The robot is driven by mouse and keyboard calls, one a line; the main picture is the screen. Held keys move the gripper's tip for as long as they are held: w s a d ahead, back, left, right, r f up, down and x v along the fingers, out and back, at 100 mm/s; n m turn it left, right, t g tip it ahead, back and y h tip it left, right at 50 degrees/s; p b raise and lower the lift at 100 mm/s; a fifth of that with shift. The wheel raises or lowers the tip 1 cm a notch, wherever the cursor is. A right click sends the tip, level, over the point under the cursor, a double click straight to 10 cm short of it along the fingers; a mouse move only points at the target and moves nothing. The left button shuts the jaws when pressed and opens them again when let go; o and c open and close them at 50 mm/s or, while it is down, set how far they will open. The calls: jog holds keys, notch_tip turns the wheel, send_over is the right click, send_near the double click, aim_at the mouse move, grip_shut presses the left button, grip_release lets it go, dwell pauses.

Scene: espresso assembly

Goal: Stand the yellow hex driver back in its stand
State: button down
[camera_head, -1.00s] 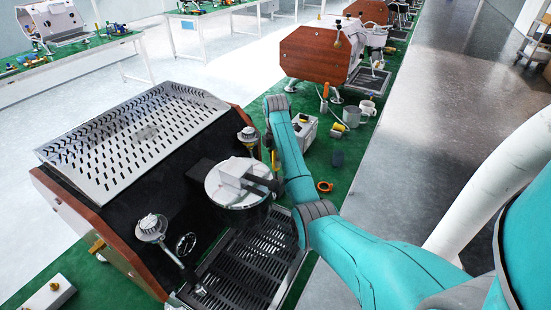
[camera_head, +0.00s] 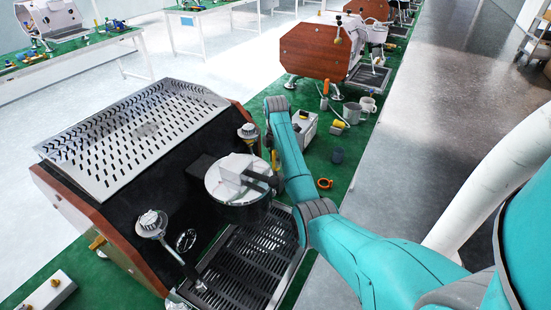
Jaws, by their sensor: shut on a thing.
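My teal arm reaches from the lower right up past the front of the near espresso machine. My gripper (camera_head: 270,143) is a small dark shape just left of the forearm, below the wrist, mostly hidden. It is shut on the yellow hex driver (camera_head: 274,158), whose yellow part shows as a narrow upright strip between the machine and the forearm. Its tip and the fingers' contact are hard to see. A pale block (camera_head: 305,126) stands right of the forearm on the green mat; I cannot tell whether it is the driver's stand.
The near espresso machine (camera_head: 120,185) fills the left, with its drip tray (camera_head: 240,265) in front. Another machine (camera_head: 320,52) is behind.

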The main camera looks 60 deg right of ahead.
jog(key=shift+f, duration=2)
dwell(1.4)
jog(key=c, duration=0.7)
grip_release()
jog(key=shift+c, duration=0.2)
jog(key=shift+r, duration=0.1)
jog(key=shift+r, duration=2.9)
